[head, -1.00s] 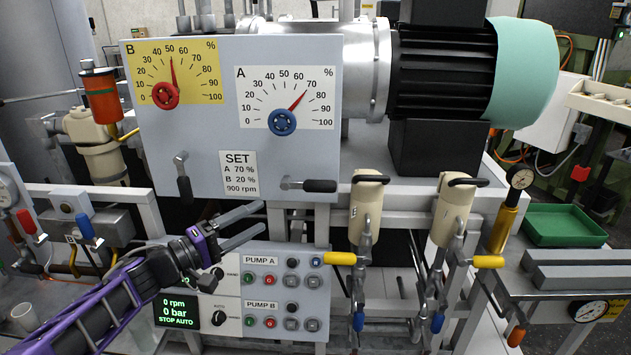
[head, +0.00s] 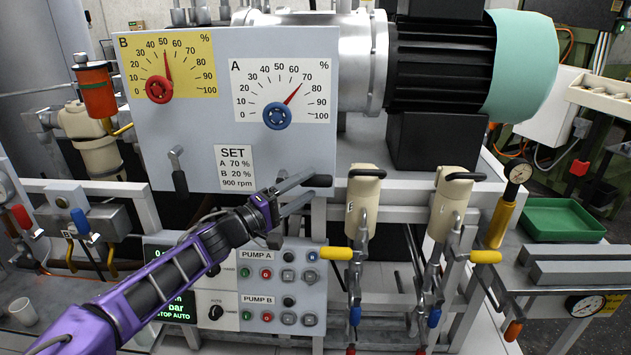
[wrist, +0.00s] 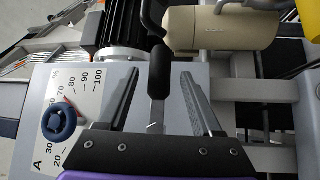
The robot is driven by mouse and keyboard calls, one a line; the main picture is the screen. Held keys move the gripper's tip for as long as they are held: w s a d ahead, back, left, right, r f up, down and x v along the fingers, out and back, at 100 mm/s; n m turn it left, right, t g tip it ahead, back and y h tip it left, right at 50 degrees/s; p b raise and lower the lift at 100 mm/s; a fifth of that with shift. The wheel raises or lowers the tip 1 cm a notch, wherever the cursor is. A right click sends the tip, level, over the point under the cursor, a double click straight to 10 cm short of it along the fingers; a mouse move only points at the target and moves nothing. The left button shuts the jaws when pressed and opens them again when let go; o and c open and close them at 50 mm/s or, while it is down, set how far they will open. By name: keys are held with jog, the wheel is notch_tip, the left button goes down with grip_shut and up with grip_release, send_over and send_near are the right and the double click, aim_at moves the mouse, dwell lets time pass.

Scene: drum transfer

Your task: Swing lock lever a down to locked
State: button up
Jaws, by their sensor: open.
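Lock lever a sits under dial A on the grey panel's lower right corner. It lies about level, pointing right, and its black handle (head: 318,181) shows just past my gripper (head: 304,186). In the wrist view the black handle (wrist: 159,72) and its metal arm lie between the two fingers of my gripper (wrist: 160,76). The fingers are open, with a visible gap on both sides of the lever. In the head view my gripper hides most of the lever's metal arm. A second lever (head: 179,175), at the panel's lower left, hangs straight down.
The grey panel (head: 190,120) carries a red knob (head: 159,89) and a blue knob (head: 277,115). Cream cylinders (head: 361,205) with yellow-handled valves stand close to the right. The pump control panel (head: 300,260) is just below my gripper.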

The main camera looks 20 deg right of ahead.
aim_at(309, 185)
jog(key=shift+x, duration=1.75)
grip_shut()
